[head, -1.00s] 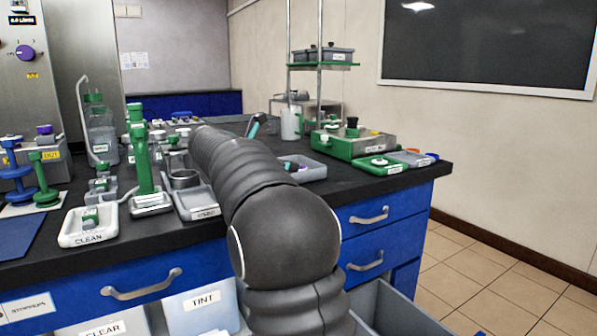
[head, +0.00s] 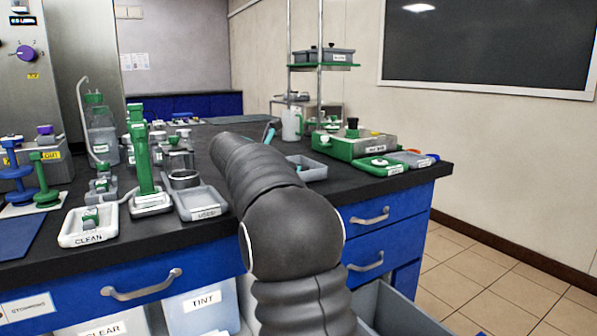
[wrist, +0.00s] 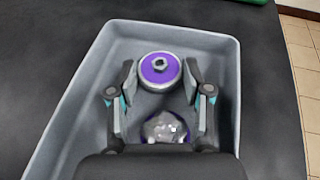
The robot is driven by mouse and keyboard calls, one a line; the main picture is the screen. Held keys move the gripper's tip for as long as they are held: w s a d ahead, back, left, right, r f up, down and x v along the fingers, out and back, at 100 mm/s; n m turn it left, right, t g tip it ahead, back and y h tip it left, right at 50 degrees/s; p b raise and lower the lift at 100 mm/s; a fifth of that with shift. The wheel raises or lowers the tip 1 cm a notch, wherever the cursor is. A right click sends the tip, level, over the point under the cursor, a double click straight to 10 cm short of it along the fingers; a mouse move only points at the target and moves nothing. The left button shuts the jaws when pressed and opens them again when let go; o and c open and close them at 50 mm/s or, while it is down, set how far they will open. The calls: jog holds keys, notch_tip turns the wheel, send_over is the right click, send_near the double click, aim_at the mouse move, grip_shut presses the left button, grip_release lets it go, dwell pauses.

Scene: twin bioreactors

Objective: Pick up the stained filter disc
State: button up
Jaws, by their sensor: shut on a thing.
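In the wrist view, my gripper (wrist: 160,88) is over a grey tray, its two fingers on either side of a round purple disc (wrist: 160,68) with a pale rim and a hex knob. The fingertips meet the disc's sides. No stain is clear on its face. A second round piece (wrist: 165,128), mottled grey with a purple edge, shows between the fingers nearer the palm, apart from both. In the head view, my arm hides most of the gripper.
The grey tray (wrist: 72,120) has raised walls around the gripper; it also shows in the head view (head: 316,172). A green-based device (head: 352,143) and small green and grey trays (head: 382,168) stand to its right. A CLEAN tray (head: 88,238) and USED tray (head: 208,213) are at left.

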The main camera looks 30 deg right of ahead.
jog(key=shift+r, duration=0.55)
notch_tip(320, 180, up, 4)
jog(key=shift+d+f+p, duration=0.1)
jog(key=shift+f+p, duration=0.1)
jog(key=shift+p, duration=0.5)
jog(key=w+d+r+p, duration=0.2)
jog(key=d+r, duration=0.4)
jog(key=d, duration=0.5)
jog(key=shift+w+r, duration=0.15)
jog(key=shift+w, duration=0.3)
